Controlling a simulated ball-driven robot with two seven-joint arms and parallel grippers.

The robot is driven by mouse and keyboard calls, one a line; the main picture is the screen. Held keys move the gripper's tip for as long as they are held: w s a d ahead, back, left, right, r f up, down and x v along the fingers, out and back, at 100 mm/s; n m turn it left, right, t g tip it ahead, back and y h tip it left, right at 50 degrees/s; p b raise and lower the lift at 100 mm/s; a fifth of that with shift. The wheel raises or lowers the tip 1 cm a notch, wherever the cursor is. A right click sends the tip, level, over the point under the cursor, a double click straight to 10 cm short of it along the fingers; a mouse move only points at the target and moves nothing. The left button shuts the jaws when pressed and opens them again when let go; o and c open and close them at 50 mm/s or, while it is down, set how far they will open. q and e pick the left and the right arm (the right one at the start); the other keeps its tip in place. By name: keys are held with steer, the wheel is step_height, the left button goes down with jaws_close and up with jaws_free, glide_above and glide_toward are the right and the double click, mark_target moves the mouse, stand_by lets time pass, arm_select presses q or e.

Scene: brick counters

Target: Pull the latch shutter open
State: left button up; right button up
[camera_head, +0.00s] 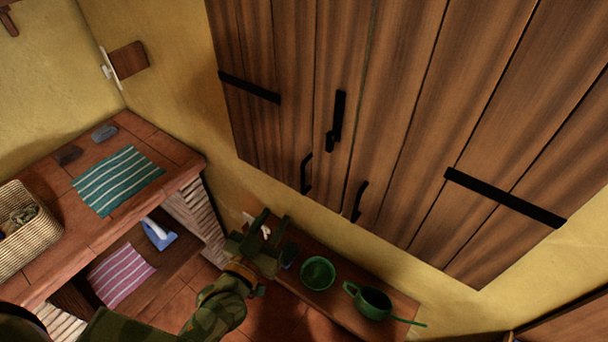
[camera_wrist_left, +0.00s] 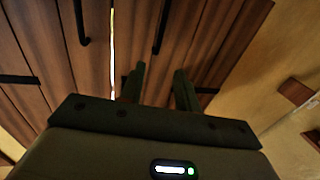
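The brown plank shutter (camera_head: 400,110) has two leaves that look closed, with a thin seam between them. A black latch bar (camera_head: 338,118) lies along the seam on the left leaf. Below it are a black left handle (camera_head: 306,174) and a black right handle (camera_head: 358,202). My left gripper (camera_head: 272,220) is open and empty, below and left of the handles, apart from them. In the left wrist view its two fingers (camera_wrist_left: 160,78) stand apart before the shutter (camera_wrist_left: 140,50), where a bright slit runs along the seam. My right gripper is not in view.
Below the shutter, a shelf (camera_head: 400,305) holds a green bowl (camera_head: 318,273) and a green pot (camera_head: 374,303). At left, a tiled counter (camera_head: 120,222) carries a striped cloth (camera_head: 118,180) and a basket (camera_head: 25,245). Black hinge straps (camera_head: 505,198) cross the leaves.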

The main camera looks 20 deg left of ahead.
mark_target(302, 175)
arm_select(q)
steer(key=w, duration=0.4)
steer(key=w+d, duration=0.1)
steer(key=w, duration=0.4)
steer(key=w+d, duration=0.1)
steer(key=w, duration=0.4)
steer(key=shift+d, duration=0.2)
jaws_close()
